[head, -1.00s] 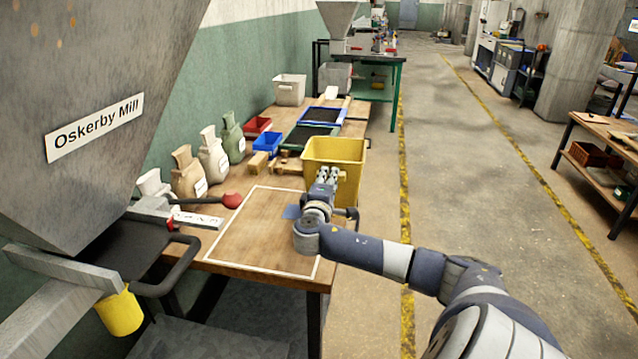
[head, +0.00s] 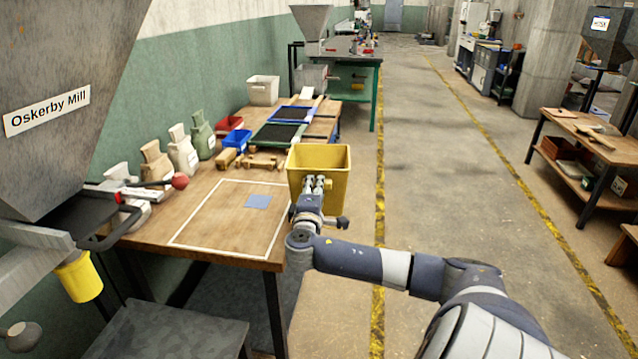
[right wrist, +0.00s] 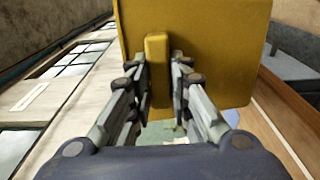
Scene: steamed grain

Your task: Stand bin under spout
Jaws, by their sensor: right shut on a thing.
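The yellow bin (head: 319,159) is open-topped and upright in the head view, at the right edge of the wooden table. My right gripper (head: 318,183) is on its near side. In the right wrist view the gripper (right wrist: 163,85) is shut on a yellow grip tab (right wrist: 157,68) on the wall of the bin (right wrist: 222,45). The bin's underside is hidden. The mill hopper (head: 62,150), labelled Oskerby Mill, stands at the left. The yellow spout (head: 78,278) hangs below it, well left of the bin. A grey platform (head: 165,335) lies low beside the spout. My left gripper is out of view.
The table bears a white-outlined area (head: 215,222) with a blue patch (head: 257,201). Several sacks (head: 183,152), a blue tray (head: 237,139) and a red-knobbed lever (head: 180,181) are along the wall side. Floor right of the table is clear up to a shelf bench (head: 590,140).

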